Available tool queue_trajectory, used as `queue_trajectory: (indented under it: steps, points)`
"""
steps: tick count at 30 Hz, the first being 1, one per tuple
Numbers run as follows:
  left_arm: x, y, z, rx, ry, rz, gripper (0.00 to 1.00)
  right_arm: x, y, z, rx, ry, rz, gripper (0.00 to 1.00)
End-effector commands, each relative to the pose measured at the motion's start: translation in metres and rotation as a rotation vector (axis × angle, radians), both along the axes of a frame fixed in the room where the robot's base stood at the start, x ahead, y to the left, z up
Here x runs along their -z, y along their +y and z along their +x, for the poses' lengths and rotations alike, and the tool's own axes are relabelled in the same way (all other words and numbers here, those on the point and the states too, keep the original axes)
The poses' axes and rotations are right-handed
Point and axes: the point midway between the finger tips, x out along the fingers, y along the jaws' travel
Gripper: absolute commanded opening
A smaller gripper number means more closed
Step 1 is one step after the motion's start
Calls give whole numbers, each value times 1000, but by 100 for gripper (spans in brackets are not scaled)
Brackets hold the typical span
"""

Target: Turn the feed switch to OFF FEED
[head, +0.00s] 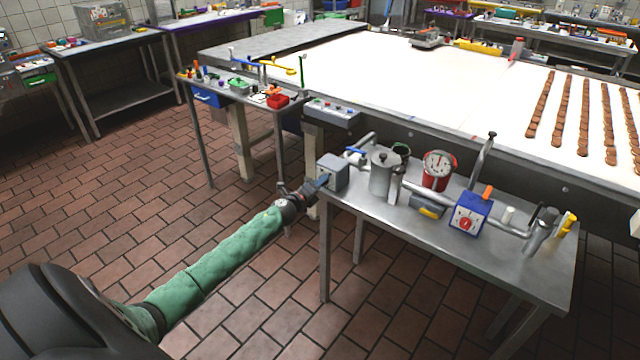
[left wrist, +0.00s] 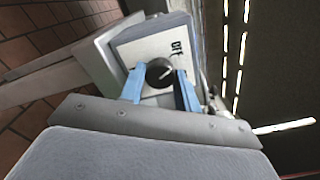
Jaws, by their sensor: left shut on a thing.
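The feed switch is a small grey box (head: 335,172) at the left end of the metal table in the head view. In the left wrist view its pale face (left wrist: 150,48) carries the dark letters "OFF", turned sideways, above a round black knob (left wrist: 159,73). A light pointer line on the knob slants to the upper right in that view. My left gripper (head: 319,183) reaches the box from the left. Its blue fingers (left wrist: 160,84) are shut on the knob, one on each side. The rest of the switch's lettering is hidden or out of view. My right gripper is not in view.
A white conveyor (head: 420,85) with rows of brown biscuits runs behind. The tiled floor in front is clear.

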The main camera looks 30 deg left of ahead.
Motion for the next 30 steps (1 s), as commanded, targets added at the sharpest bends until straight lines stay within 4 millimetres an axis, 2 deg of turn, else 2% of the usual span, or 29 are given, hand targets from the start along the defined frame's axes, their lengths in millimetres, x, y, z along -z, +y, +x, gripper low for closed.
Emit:
queue_trajectory:
  steps: [9,16,26,27,30]
  points:
    - [1,0,0,-1,11,-134,9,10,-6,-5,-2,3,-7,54]
    - [1,0,0,-1,14,-162,9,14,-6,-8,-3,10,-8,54]
    - [1,0,0,-1,15,-164,9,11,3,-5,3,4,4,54]
    - [1,0,0,-1,15,-164,34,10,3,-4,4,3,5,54]
    - [1,0,0,-1,15,-164,54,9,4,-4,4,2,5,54]
